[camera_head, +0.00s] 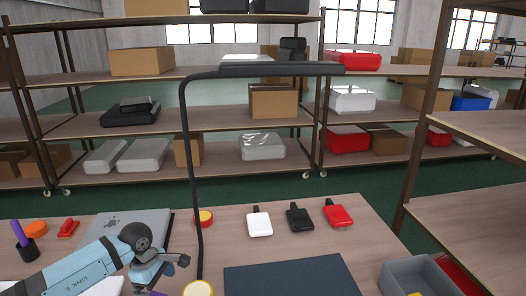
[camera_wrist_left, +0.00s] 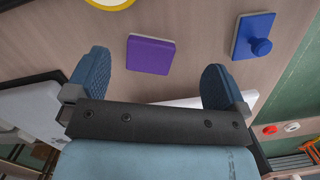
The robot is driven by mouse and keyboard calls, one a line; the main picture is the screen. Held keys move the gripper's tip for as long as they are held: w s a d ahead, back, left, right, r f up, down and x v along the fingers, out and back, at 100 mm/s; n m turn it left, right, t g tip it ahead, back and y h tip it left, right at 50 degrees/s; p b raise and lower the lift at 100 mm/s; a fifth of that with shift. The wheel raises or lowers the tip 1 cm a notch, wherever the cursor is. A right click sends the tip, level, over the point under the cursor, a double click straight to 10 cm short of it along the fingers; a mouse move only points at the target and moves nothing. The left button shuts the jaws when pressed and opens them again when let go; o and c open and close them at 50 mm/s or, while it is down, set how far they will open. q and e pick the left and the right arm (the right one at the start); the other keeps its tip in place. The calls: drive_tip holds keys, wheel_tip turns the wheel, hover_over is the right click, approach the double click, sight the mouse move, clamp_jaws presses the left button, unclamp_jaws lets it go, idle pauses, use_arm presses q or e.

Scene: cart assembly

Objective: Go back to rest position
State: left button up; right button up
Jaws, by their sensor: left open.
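My left arm comes in from the lower left of the head view over the table (camera_head: 365,240). My left gripper (camera_head: 170,273) is partly hidden by its own wrist there, low in front of the grey laptop (camera_head: 150,218). In the left wrist view my left gripper (camera_wrist_left: 154,72) has its two blue fingers wide apart, with nothing held between them. A flat purple square (camera_wrist_left: 150,55) lies on the table beyond the fingertips, apart from them. A blue piece with a round knob (camera_wrist_left: 253,36) lies to its right. My right gripper is not in view.
A black desk lamp (camera_head: 190,150) stands right of my left gripper. White (camera_head: 259,223), black (camera_head: 299,218) and red (camera_head: 337,215) items lie behind a dark mat (camera_head: 290,280). A grey bin (camera_head: 400,277) is at lower right. Loaded shelves stand behind the table.

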use_arm(q)
drive_tip(key=s+d+n+h+p, duration=0.1)
drive_tip(key=s+d+n+h, duration=0.3)
drive_tip(key=d, duration=0.5)
drive_tip(key=s+d+n+h+p, duration=0.1)
drive_tip(key=s+d+h, duration=0.3)
drive_tip(key=d+h, duration=0.3)
drive_tip(key=s+d+r+n+t+h+p, duration=0.3)
drive_tip(key=d+r+n+t+h, duration=0.35)
drive_tip(key=n, duration=0.85)
drive_tip(key=s+a+f+n+t+y+p, duration=0.1)
drive_tip(key=s+a+f+n+y, duration=0.2)
drive_tip(key=n, duration=0.7)
drive_tip(key=s+a+f+n+t+y+p, duration=0.1)
drive_tip(key=s+a+f+n+t+y, duration=0.1)
drive_tip(key=s+n+y, duration=0.4)
drive_tip(key=s+a+f+n+t+y+p, duration=0.1)
drive_tip(key=s+a+f+n+y, duration=0.4)
drive_tip(key=n, duration=1)
drive_tip(key=shift+f+n+t+y, duration=0.4)
drive_tip(key=shift+f+t+y, duration=0.2)
drive_tip(key=shift+y, duration=0.35)
drive_tip(key=shift+s+f+n+g, duration=0.3)
drive_tip(key=shift+s+f+g, duration=0.05)
